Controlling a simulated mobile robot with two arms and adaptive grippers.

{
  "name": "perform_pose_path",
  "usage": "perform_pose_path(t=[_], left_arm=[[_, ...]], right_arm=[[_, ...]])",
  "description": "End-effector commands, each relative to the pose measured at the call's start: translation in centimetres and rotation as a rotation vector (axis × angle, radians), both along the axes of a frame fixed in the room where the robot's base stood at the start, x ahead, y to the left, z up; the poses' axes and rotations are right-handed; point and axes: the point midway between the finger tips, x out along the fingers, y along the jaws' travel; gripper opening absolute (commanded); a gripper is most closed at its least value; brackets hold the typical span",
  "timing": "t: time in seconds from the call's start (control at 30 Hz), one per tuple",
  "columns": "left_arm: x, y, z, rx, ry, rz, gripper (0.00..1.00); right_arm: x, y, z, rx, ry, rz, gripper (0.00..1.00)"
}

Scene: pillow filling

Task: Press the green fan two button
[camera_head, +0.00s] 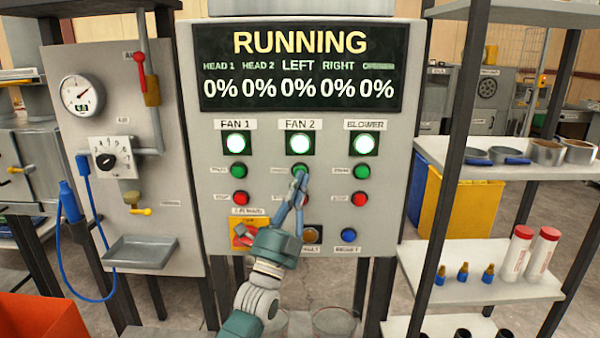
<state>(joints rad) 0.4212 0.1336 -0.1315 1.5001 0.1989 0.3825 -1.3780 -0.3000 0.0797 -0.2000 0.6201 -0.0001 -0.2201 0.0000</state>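The control panel (215,140) faces me, with a screen (305,68) reading RUNNING and 0% values. The green fan two button (300,167) is under the FAN 2 label, below a lit lamp (300,143). My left gripper (299,178) reaches up from below with its fingertips at the lower edge of that button. Its fingers look close together and hold nothing that I can see. I cannot tell whether the tips touch the button. The gripper hides most of the red button below it. My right gripper is not in view.
Green buttons for fan 1 (238,171) and blower (362,171) flank it, with red buttons (359,199) below. A red switch on a yellow plate (241,233) sits lower left. Shelves (515,172) stand right; a gauge panel (55,135) stands left.

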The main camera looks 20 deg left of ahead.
Motion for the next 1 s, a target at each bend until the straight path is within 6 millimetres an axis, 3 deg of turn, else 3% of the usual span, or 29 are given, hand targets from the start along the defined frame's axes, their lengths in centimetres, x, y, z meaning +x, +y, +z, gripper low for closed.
perform_pose_path(t=[0.17, 0.63, 1.0], left_arm=[[-0.3, -0.1, 0.1, 0.0, 0.001, -0.001, 0.0], [-4.5, -1.3, 0.1, 0.0, 0.002, -0.001, 0.0], [-4.8, -1.4, 0.0, 0.0, 0.001, 0.0, 0.0]], right_arm=[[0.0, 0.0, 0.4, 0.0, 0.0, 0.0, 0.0], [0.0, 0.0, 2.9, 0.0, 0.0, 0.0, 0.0], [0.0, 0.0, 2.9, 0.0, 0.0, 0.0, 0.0]])
